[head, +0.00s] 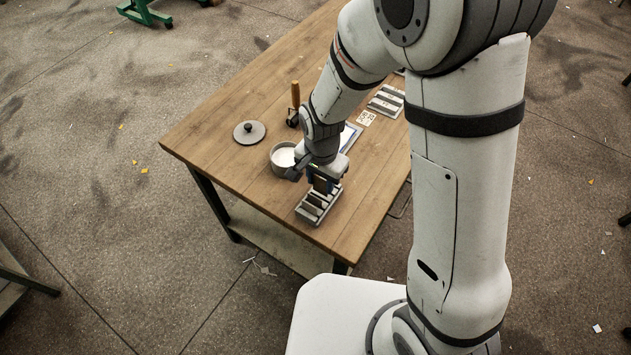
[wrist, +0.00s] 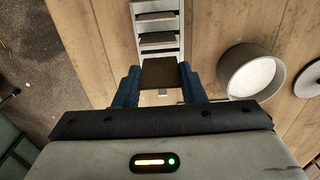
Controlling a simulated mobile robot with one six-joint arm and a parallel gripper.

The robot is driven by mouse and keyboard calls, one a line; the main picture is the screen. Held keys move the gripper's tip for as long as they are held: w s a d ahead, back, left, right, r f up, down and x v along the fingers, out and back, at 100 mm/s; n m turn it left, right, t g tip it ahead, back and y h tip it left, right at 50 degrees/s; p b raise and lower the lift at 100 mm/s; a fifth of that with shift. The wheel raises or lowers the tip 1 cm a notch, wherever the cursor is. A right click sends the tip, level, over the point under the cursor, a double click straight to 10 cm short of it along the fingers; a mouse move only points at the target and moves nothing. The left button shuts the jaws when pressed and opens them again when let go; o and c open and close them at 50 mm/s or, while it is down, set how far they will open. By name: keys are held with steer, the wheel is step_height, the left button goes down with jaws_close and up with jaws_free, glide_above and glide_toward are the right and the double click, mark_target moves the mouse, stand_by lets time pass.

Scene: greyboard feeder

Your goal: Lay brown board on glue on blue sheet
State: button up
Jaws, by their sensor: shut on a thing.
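My gripper (head: 322,182) is at the grey slotted rack (head: 307,213) near the table's front edge. In the wrist view its blue fingers (wrist: 158,88) are shut on a dark brown board (wrist: 160,73), one finger on each side. The board is at the near end of the rack (wrist: 139,25); I cannot tell whether it is clear of its slot. A sheet with a blue edge (head: 351,136) lies behind my wrist, mostly hidden, and any glue on it cannot be made out. A pot with white contents (head: 284,157) stands left of my gripper.
A round grey lid (head: 249,131) and a tool with an orange-brown handle (head: 295,97) are beyond the pot. A small patterned card (head: 365,118) and another grey rack (head: 386,101) are farther back.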

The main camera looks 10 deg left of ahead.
steer(key=shift+f, duration=0.95)
steer(key=shift+f, duration=0.15)
steer(key=o, duration=0.9)
steer(key=shift+o, duration=0.2)
step_height(320, 180, up, 12)
steer(key=shift+r+b, duration=0.2)
steer(key=shift+b, duration=0.2)
